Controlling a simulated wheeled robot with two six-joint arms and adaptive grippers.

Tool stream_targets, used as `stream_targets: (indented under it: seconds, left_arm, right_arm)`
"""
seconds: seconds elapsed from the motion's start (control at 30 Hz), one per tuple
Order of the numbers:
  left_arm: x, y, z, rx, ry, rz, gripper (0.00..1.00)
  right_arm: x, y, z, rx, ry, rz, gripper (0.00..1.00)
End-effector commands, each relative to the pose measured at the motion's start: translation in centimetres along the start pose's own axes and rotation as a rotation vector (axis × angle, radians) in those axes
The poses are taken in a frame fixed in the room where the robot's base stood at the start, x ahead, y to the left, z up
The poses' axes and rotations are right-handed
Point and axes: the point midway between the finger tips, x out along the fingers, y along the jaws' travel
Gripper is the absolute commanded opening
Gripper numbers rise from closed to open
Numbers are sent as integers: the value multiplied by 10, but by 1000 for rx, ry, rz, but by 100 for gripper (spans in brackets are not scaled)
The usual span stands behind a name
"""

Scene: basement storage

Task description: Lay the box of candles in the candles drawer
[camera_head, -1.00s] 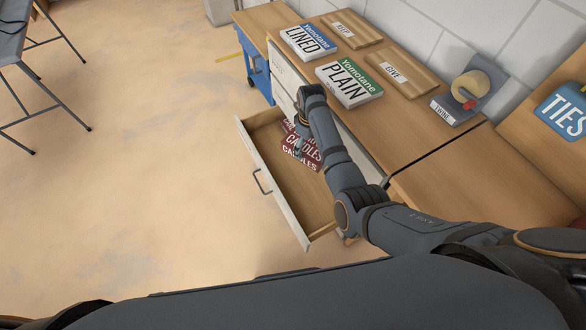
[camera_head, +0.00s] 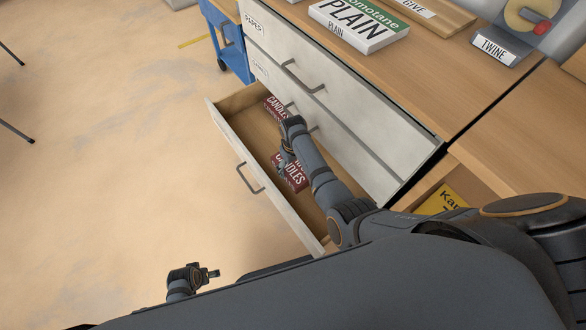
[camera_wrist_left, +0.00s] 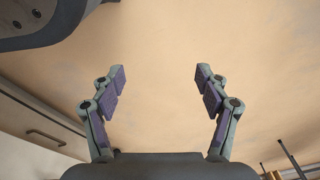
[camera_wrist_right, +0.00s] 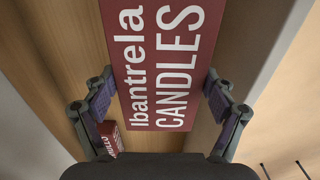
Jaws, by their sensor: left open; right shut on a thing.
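The open drawer (camera_head: 236,147) is pulled out below the closed drawers, with its wooden inside showing. My right gripper (camera_head: 288,162) is inside the drawer's outline, shut on the dark red box of candles (camera_head: 293,178). In the right wrist view the box of candles (camera_wrist_right: 165,65) lies between the fingers, its lettered face toward the camera, above the drawer's wooden bottom. I cannot tell whether it touches the bottom. Another dark red candles box (camera_head: 273,107) is farther back in the drawer. My left gripper (camera_head: 215,273) is open and empty above the floor; its fingers show in the left wrist view (camera_wrist_left: 160,88).
Closed white drawers (camera_head: 330,110) stand above the open one. A Plain paper pack (camera_head: 358,25) and a twine holder (camera_head: 505,40) sit on the wooden top. A yellow item (camera_head: 440,202) lies in an opening at right. A blue cart (camera_head: 228,45) stands behind.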

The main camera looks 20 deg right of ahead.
Motion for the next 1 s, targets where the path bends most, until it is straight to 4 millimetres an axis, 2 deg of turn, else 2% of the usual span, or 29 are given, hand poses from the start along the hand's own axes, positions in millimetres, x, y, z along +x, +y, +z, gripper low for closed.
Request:
stream_targets:
  seconds: [0.03, 0.23, 0.4, 0.53, 0.6, 0.77, 0.9, 1.0]
  left_arm:
    - [-5, 4, -9, 0, 5, 6, 75]
    - [-57, 15, -36, 2, -6, 33, 75]
    - [-107, 24, -46, 10, -14, 54, 75]
    - [-135, 27, -46, 16, -21, 63, 75]
    - [-130, 31, -45, 17, -1, 75, 75]
    - [-132, 33, -47, 18, 21, 83, 75]
    - [-118, 44, -47, 18, 97, 116, 75]
    - [-100, 51, -48, 9, 179, 142, 75]
  right_arm:
    - [11, 0, 0, 0, 0, 0, 46]
    - [28, 0, 0, -1, 1, 0, 46]
    - [40, 0, 0, -1, 1, 0, 46]
    - [45, 0, 0, -1, 0, 0, 46]
    - [52, 0, 0, -1, 0, -1, 46]
    - [52, 0, 0, -1, 0, -1, 46]
    - [79, 0, 0, -1, 1, 0, 46]
    - [90, 0, 0, -1, 1, 0, 46]
